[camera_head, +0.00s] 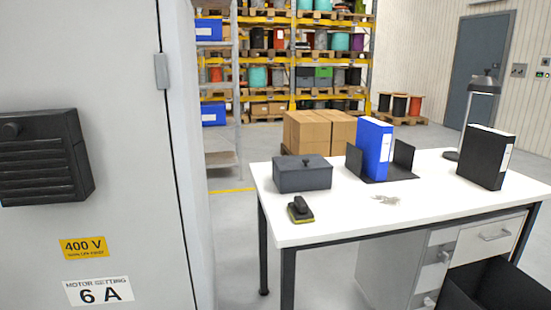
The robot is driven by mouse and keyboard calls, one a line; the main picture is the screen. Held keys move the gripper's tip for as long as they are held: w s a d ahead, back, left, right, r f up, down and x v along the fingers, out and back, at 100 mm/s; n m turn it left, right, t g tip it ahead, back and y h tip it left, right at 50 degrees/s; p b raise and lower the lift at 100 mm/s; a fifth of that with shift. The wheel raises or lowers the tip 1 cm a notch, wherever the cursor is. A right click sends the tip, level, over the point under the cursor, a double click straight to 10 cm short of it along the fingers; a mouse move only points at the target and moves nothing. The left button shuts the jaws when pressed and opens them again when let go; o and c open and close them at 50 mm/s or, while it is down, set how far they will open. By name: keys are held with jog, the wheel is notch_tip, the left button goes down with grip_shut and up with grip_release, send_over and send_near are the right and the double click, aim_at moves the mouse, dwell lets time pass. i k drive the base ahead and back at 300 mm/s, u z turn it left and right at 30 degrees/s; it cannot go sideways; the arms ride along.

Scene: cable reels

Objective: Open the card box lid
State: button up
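The card box (302,178) is a small dark grey box on the left part of the white desk (345,220). Its lid (303,162) lies flat on top and looks shut, with a small dark knob or raised spot near the middle of the top. The inside of the box is hidden. My gripper is not in this view.
A black and yellow stapler-like item (300,210) lies in front of the box. Keys (386,199), a blue binder (374,147), a black binder (486,157) and a lamp (484,84) are on the desk. A grey cabinet (95,220) stands close at left.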

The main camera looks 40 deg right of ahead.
aim_at(285, 164)
jog(key=z, duration=0.3)
jog(key=k, duration=0.2)
jog(key=u, duration=1.8)
jog(key=k, duration=0.2)
jog(key=u, duration=1.65)
jog(key=k, duration=1.35)
jog(key=z, duration=0.05)
